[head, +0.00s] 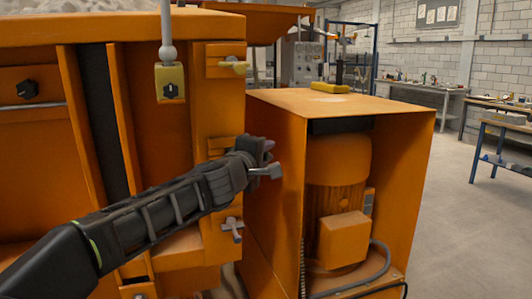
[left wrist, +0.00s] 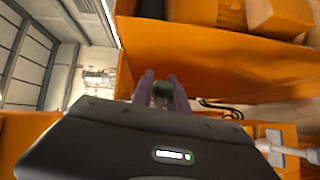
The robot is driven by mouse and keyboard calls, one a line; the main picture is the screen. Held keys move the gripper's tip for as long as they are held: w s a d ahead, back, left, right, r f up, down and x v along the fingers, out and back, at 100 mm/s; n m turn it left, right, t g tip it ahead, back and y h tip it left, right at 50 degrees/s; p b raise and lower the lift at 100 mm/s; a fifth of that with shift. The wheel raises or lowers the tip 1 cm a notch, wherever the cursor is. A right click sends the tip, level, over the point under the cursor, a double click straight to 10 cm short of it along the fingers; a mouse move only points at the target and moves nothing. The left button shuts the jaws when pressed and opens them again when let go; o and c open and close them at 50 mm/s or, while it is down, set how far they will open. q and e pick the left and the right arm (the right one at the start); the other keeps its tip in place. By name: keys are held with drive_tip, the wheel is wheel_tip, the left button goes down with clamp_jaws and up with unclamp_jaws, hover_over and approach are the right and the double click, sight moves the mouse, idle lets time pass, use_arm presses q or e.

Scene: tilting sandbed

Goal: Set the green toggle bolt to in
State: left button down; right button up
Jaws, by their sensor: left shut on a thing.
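My left gripper (head: 266,147) reaches in from the left to the right edge of the orange machine's front. In the left wrist view its two purple-grey fingers (left wrist: 162,90) are shut on the green toggle bolt (left wrist: 163,88), whose dark green end shows between them. In the head view the bolt is hidden by the gripper, so I cannot tell its in or out position. My right gripper is not in view.
A yellow toggle bolt (head: 233,66) sits above and a grey one (head: 232,229) below on the same edge. An orange cabinet (head: 408,150) with a motor (head: 338,170) stands close on the right.

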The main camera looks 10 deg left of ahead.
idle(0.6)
use_arm(q)
drive_tip(key=s+a+m+g+h+p, duration=0.2)
drive_tip(key=s+m+g+h+p, duration=0.5)
drive_tip(key=m+h, duration=0.3)
drive_tip(key=shift+s+f+m+g+h+p, duration=0.15)
drive_tip(key=shift+f+m+g+h+p, duration=0.3)
drive_tip(key=shift+g, duration=0.35)
drive_tip(key=c, duration=1.3)
unclamp_jaws()
drive_tip(key=shift+s+a, duration=0.1)
